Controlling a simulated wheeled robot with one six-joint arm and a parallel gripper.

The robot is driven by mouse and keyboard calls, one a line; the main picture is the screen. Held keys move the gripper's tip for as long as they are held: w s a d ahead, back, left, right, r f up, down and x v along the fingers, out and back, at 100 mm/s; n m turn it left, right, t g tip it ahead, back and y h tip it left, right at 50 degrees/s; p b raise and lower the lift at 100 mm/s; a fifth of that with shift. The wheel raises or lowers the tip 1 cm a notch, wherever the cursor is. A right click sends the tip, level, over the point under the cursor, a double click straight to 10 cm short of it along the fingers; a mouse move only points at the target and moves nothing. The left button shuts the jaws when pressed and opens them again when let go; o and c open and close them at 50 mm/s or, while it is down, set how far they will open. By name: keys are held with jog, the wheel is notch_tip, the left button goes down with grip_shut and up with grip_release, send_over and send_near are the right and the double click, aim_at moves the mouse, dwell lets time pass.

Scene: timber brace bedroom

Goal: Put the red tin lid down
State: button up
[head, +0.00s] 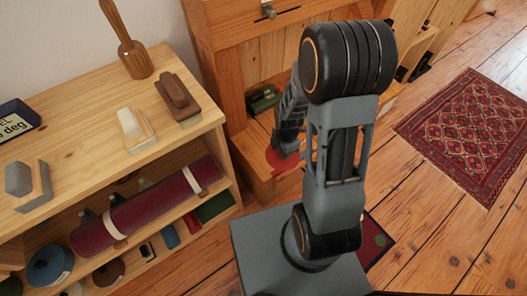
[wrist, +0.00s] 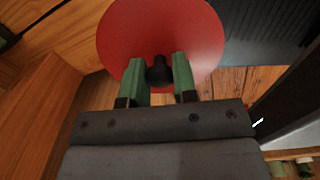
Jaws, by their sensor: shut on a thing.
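The red tin lid (wrist: 160,28) is a round red disc with a black knob (wrist: 159,72), large in the wrist view. My gripper (wrist: 159,68) has its two green fingers on either side of the knob and is shut on it. In the head view the lid (head: 279,163) shows partly below my gripper (head: 287,148), over the low wooden ledge (head: 256,160) of the cabinet. My gripper hides part of the lid there. I cannot tell whether the lid touches the wood.
A green box (head: 264,100) sits in the cabinet recess behind the lid. On the left, a wooden shelf unit (head: 75,160) holds a mallet (head: 137,60), several blocks and a dark red roll (head: 150,205). A patterned rug (head: 470,130) lies on the floor at right.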

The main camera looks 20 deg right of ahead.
jog(key=s+n, duration=0.2)
jog(key=n, duration=0.1)
jog(key=shift+d+f, duration=0.1)
jog(key=shift+d, duration=0.15)
jog(key=shift+w+f+n, duration=0.1)
jog(key=shift+f+n, duration=0.05)
jog(key=shift+n, duration=0.25)
jog(key=b, duration=0.3)
send_near(263, 153)
jog(key=s+d+r, duration=0.2)
jog(key=s, duration=0.2)
jog(key=w+f, duration=0.1)
jog(key=w+a+f+b, duration=0.1)
jog(key=w+f+b, duration=0.1)
jog(key=f, duration=0.1)
jog(key=shift+a, duration=0.25)
jog(key=shift+w+f, duration=0.25)
jog(key=shift+f, duration=0.1)
jog(key=shift+w+a+f+b, duration=0.1)
jog(key=shift+w+f+b, duration=0.05)
jog(key=shift+f+b, duration=0.6)
jog(key=shift+w+a+f+b, duration=0.1)
jog(key=shift+f+b, duration=0.35)
jog(key=shift+f, duration=0.5)
